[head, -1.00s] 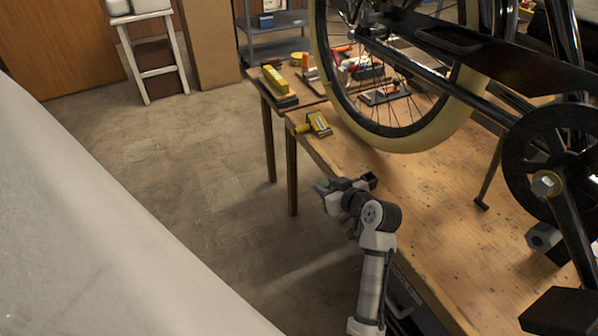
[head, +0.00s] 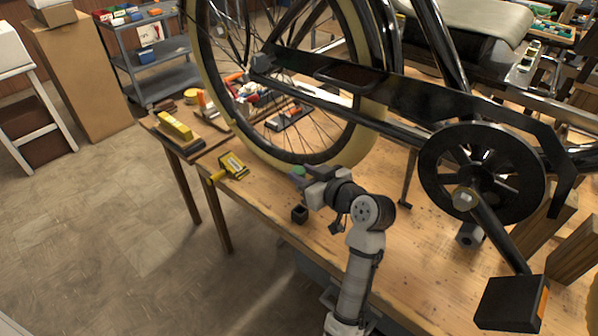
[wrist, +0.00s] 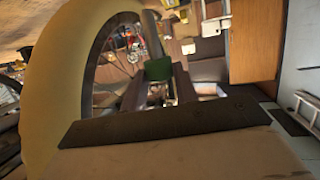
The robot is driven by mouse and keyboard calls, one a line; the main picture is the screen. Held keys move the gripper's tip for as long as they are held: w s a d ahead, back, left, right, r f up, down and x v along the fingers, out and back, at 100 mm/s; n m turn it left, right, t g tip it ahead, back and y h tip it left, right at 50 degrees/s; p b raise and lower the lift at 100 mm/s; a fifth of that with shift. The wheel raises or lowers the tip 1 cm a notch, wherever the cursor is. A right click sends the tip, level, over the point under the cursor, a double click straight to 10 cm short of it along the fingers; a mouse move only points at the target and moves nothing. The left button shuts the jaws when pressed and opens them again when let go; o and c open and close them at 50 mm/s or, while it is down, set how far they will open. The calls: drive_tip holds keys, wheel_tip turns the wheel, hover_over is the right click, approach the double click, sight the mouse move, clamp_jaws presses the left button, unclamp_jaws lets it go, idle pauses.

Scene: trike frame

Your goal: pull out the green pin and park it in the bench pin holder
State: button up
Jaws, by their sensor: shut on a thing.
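The green pin (head: 298,170) shows as a small green end at the tip of my gripper (head: 300,177) in the head view. My gripper is shut on it, beside the wheel and over the bench's left edge. In the wrist view the green piece (wrist: 158,68) sits upright between the grey fingers (wrist: 158,88); the rest of the pin is hidden. A small dark square block (head: 299,214), which looks like the bench pin holder, sits at the bench edge just below my gripper in the head view. Whether its opening is empty is too small to tell.
The bicycle wheel (head: 348,155) stands close behind my gripper, and its pale tyre (wrist: 60,75) fills the left of the wrist view. A yellow tool (head: 232,165) lies on the bench (head: 275,208) farther left. Open floor (head: 110,230) lies left of the bench.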

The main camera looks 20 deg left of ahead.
drive_tip(key=shift+d+r, duration=0.1)
drive_tip(key=shift+d, duration=0.1)
drive_tip(key=shift+s+f, duration=0.1)
drive_tip(key=shift+f, duration=0.1)
drive_tip(key=shift+f+b, duration=2.25)
drive_tip(key=shift+f, duration=0.45)
drive_tip(key=shift+f+b, duration=1.95)
drive_tip(key=shift+f, duration=0.3)
drive_tip(key=o, duration=1)
drive_tip(key=shift+o, duration=0.2)
drive_tip(key=shift+d, duration=0.15)
drive_tip(key=b+v, duration=0.2)
drive_tip(key=v, duration=1.1)
drive_tip(key=shift+s+d+r, duration=0.2)
drive_tip(key=shift+s, duration=0.05)
